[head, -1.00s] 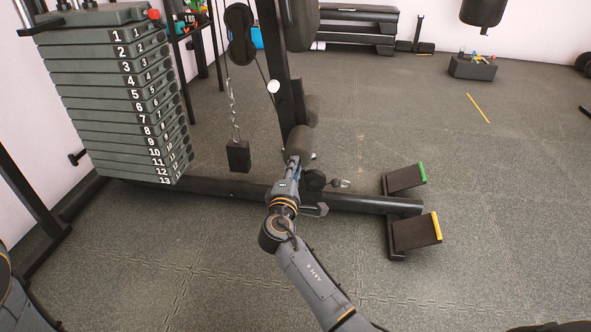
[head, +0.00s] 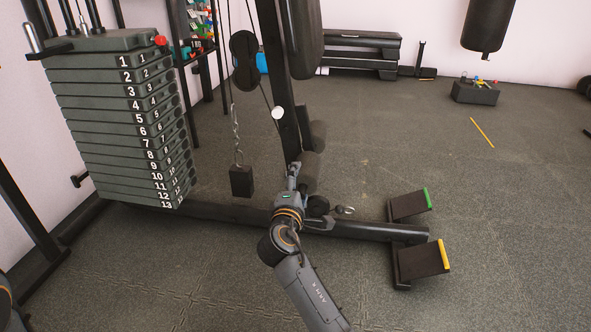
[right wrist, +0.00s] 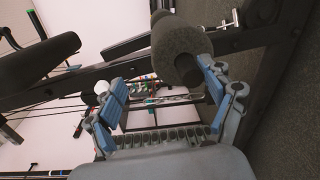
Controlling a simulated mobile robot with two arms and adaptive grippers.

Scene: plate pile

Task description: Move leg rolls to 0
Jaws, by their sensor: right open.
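The leg rolls are dark foam cylinders on the machine's black upright. One roll (head: 317,135) shows right of the post in the head view, and another is partly hidden behind my right gripper. In the right wrist view a thick grey foam roll (right wrist: 184,52) is close ahead, beside the tip of the right-hand finger; I cannot tell whether they touch. My right gripper (head: 293,172) is at the foot of the upright, its blue-padded fingers spread and empty in the right wrist view (right wrist: 163,76). My left gripper is out of view.
The numbered weight stack (head: 120,125) stands at left. A black block (head: 241,181) hangs on a chain left of my gripper. The floor beam (head: 365,230) runs right to two footplates with green (head: 410,206) and yellow (head: 424,260) edges.

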